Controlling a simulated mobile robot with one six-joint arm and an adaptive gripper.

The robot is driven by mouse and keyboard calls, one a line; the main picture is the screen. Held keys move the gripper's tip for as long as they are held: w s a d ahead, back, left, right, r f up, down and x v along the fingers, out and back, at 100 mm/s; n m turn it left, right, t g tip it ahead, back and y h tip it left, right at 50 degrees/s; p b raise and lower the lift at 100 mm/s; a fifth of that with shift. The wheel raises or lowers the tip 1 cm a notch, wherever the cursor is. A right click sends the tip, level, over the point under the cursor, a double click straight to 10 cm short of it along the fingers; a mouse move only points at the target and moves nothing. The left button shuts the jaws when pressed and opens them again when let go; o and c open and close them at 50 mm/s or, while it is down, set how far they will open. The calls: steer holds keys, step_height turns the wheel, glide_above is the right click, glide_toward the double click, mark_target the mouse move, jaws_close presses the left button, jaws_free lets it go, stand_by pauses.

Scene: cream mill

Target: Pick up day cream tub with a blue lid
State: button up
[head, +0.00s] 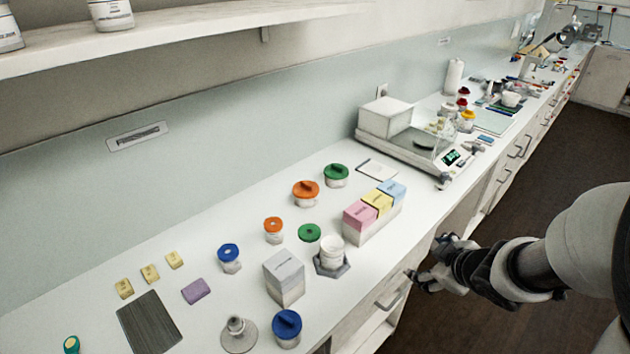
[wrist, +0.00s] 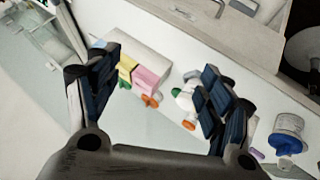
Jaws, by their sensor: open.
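Two white tubs with blue lids stand upright on the white counter in the head view. The smaller blue-lidded tub (head: 230,265) stands farther back, and the larger blue-lidded tub (head: 287,328) is near the front edge. I cannot read their labels, so I cannot tell which is day cream. A blue-lidded tub (wrist: 288,133) also shows at the right edge of the wrist view, outside my fingers. My gripper (head: 426,260) is open and empty beyond the counter's front edge, right of and apart from both tubs. Its spread fingers also show in the wrist view (wrist: 160,82).
Orange-lidded (head: 273,230) and green-lidded (head: 336,176) tubs stand behind. A grey-white box (head: 284,277) stands between the blue-lidded tubs. A white cup (head: 331,252), a box row (head: 374,212), a metal stand (head: 238,336) and a dark mat (head: 149,324) are nearby.

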steer(key=s+a+f+n+g+y, duration=0.2)
steer(key=s+a+f+n+y, duration=0.1)
steer(key=a+f+y, duration=0.4)
steer(key=n+g+y+b, duration=0.3)
steer(key=g+y+b, duration=0.1)
steer(key=y, duration=0.1)
glide_toward(294, 333)
steer(key=a+f, duration=0.1)
steer(key=f, duration=0.1)
steer(key=w+a+f, duration=0.1)
steer(key=f, duration=0.1)
steer(key=w+a+f, duration=0.1)
steer(key=f, duration=0.1)
steer(key=shift+w+a, duration=0.1)
steer(key=shift+a, duration=0.3)
steer(key=shift+b+x, duration=0.9)
steer(key=shift+x, duration=2.2)
steer(key=shift+w+r, duration=0.2)
steer(key=shift+c, duration=0.5)
steer(key=c, duration=1.3)
steer(key=shift+r, duration=0.1)
